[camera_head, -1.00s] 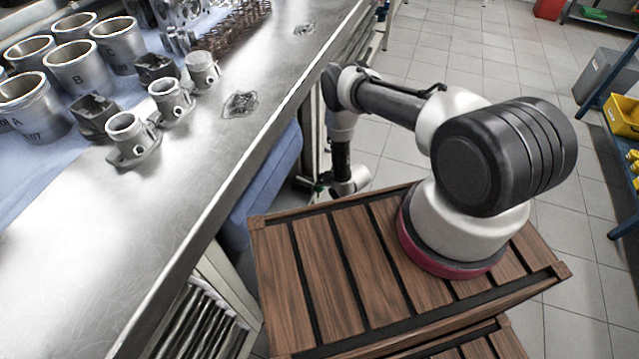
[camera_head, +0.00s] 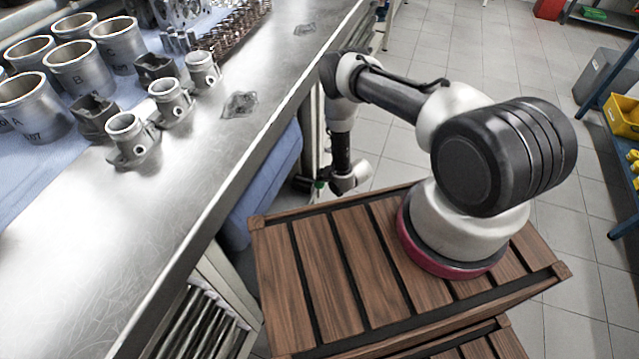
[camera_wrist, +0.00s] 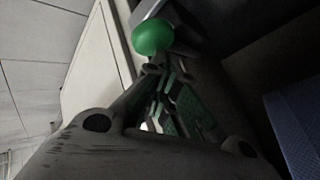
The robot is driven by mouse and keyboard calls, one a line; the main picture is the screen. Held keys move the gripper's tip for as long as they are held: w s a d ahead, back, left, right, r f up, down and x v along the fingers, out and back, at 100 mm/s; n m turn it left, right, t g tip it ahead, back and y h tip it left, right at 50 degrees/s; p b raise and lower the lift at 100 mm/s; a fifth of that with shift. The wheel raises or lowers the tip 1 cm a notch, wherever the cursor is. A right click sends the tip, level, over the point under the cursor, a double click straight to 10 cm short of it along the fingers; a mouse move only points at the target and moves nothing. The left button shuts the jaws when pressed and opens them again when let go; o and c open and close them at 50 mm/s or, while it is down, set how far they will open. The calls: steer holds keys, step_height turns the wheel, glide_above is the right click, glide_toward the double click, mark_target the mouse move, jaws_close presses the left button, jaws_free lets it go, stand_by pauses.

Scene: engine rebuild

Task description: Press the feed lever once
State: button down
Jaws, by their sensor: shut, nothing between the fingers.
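A round green knob (camera_wrist: 153,37) shows at the top of the wrist view, in front of a grey metal part. I take it to be the end of the feed lever; the rest of the lever cannot be made out. My gripper (camera_wrist: 167,76) is shut and empty, its fingertips just below the knob in that picture. Whether they touch it I cannot tell.
The steel bench (camera_head: 190,180) runs along the left, with several cylinder liners (camera_head: 78,66) and housings (camera_head: 133,140) on it. A blue bin (camera_head: 265,185) sits below its edge. A pale panel (camera_wrist: 95,65) stands left of the knob in the wrist view. Tiled floor (camera_head: 440,60) lies open behind my arm.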

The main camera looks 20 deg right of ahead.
steer(key=shift+r, duration=0.45)
steer(key=shift+r, duration=2.5)
